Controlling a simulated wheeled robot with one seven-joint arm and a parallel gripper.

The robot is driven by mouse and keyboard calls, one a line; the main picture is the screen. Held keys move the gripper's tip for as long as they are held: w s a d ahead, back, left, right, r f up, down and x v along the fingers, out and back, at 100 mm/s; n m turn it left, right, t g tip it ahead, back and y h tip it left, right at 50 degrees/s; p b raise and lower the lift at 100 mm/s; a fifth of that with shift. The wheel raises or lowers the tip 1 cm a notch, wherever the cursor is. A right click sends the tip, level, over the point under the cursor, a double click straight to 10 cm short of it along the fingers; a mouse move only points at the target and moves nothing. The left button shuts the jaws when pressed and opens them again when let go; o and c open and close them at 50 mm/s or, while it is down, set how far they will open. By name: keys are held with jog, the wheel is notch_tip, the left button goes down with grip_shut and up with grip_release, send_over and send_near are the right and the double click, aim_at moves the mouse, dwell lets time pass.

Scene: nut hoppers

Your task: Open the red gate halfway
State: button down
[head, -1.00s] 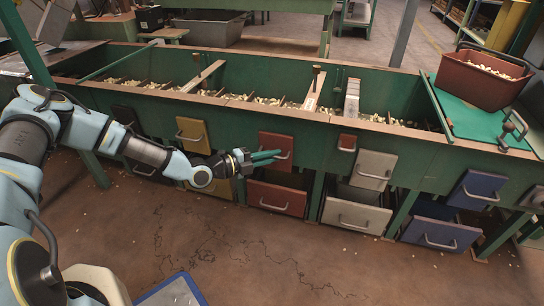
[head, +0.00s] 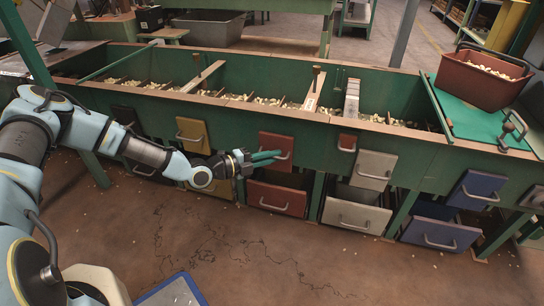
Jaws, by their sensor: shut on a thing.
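The red gate (head: 276,146) is a flat red plate with a metal handle on the front of the green hopper trough (head: 230,123). My gripper (head: 278,155) comes in from the left, and its green fingers are shut on the red gate's handle, which they partly hide. Below the gate is a red drawer (head: 277,198) with its own handle, standing a little out under the hopper.
A yellow gate (head: 192,133) is to the left, a white gate (head: 373,169) and a blue gate (head: 474,189) to the right. A white drawer (head: 357,214) and a blue drawer (head: 440,234) stand below them. The floor in front (head: 250,260) is mostly clear.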

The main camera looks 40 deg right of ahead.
jog(key=s+a+p, duration=0.1)
jog(key=p, duration=0.1)
jog(key=s+a+p, duration=0.1)
jog(key=a, duration=0.1)
jog(key=s+a+p, duration=0.1)
jog(key=a+p, duration=0.1)
jog(key=shift+f+p, duration=0.1)
jog(key=shift+p, duration=0.2)
jog(key=c, duration=0.9)
grip_release()
jog(key=shift+s, duration=0.1)
jog(key=shift+c, duration=0.2)
jog(key=p+v, duration=0.1)
jog(key=v, duration=0.9)
jog(key=shift+a+p, duration=0.3)
jog(key=shift+a, duration=0.05)
